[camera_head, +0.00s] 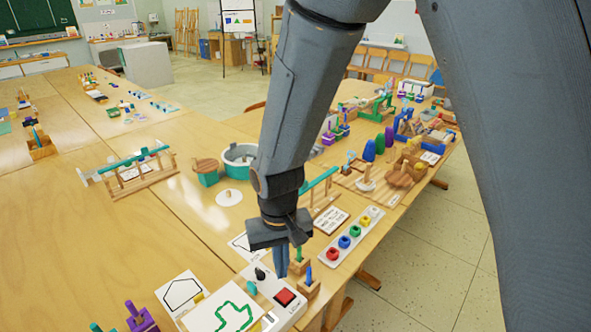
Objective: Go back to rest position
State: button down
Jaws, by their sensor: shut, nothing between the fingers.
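My gripper (282,270) points down over the right part of the near table (130,225). Its fingers are shut with nothing seen between them. They are just above or behind a white panel (290,313) with a red button (285,297); I cannot tell whether they touch anything. Small wooden blocks with a green peg (298,255) and a blue peg (308,277) stand right of the fingers. My arm comes down from the top of the view and hides part of the table behind it.
A white strip with coloured rings (351,238) lies right of my gripper. A teal bar on a wooden stand (130,172) and a grey round pot (238,160) stand further back. Crowded wooden toys (405,172) fill the right table side. The left table middle is mostly clear.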

jog(key=s+d+r+m, duration=0.1)
jog(key=d+r, duration=0.2)
jog(key=d, duration=0.5)
jog(key=d+r+m+t, duration=0.1)
jog(key=d+r, duration=0.2)
jog(key=d, duration=0.5)
jog(key=s+d+r+m, duration=0.1)
jog(key=d+r, duration=0.2)
jog(key=d, duration=0.5)
jog(key=shift+s+m, duration=0.3)
jog(key=shift+m, duration=0.1)
